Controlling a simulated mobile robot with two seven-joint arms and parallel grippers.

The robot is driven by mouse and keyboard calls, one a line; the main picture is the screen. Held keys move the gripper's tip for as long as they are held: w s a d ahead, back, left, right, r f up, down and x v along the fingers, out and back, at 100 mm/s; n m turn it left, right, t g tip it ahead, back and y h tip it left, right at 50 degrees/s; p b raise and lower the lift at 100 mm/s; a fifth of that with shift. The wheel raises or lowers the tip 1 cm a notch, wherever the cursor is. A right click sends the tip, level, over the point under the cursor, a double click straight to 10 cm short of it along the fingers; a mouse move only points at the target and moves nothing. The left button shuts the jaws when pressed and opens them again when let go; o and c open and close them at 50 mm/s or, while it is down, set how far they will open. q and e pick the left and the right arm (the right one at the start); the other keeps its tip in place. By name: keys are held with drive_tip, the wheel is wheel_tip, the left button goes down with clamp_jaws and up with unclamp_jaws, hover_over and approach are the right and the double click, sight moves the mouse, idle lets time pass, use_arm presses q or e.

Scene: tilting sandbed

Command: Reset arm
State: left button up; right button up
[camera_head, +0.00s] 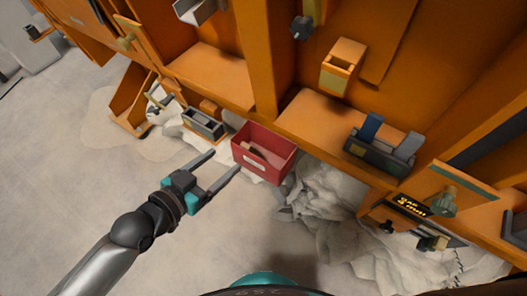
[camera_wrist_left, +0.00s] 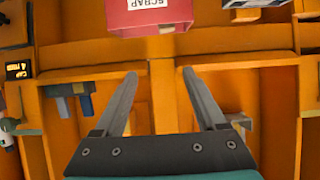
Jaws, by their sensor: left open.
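My left arm comes in from the lower left in the head view, and my left gripper (camera_head: 224,165) is open with nothing between its fingers. Its fingertips point up and to the right, just left of a red bin (camera_head: 263,168). In the left wrist view the two fingers of the left gripper (camera_wrist_left: 158,72) are spread wide and empty. The red bin (camera_wrist_left: 150,16) also shows there beyond the fingertips, with a label reading SCRAP. My right gripper is in neither view.
An orange bench structure (camera_head: 230,80) fills the back and right. A grey box (camera_head: 204,125) stands left of the bin, and a dark holder with blue and grey parts (camera_head: 378,155) is at right. Crumpled pale sheeting (camera_head: 335,200) lies below. The floor (camera_head: 60,190) at left is clear.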

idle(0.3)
use_arm(q)
drive_tip(key=s+a+f+n+g+y, duration=0.15)
drive_tip(key=a+f, duration=0.25)
drive_tip(key=f, duration=0.4)
drive_tip(key=s+a+f+n+g+y, duration=0.1)
drive_tip(key=s+a+f+y, duration=0.2)
drive_tip(key=f, duration=0.6)
drive_tip(key=s+a+f+n+g+y, duration=0.15)
drive_tip(key=a+f, duration=0.25)
drive_tip(key=f, duration=0.4)
drive_tip(key=s+f+g, duration=0.2)
drive_tip(key=s+f, duration=0.2)
drive_tip(key=s, duration=0.4)
drive_tip(key=s+f+g+y, duration=0.1)
drive_tip(key=s+f+g, duration=0.1)
drive_tip(key=s+f, duration=0.3)
drive_tip(key=s+f+g+y, duration=0.1)
drive_tip(key=s+f, duration=0.3)
drive_tip(key=s, duration=0.7)
drive_tip(key=shift+s+d+f+n+g, duration=0.3)
drive_tip(key=shift+f+n+g, duration=0.1)
drive_tip(key=shift+g, duration=0.3)
drive_tip(key=shift+w, duration=0.2)
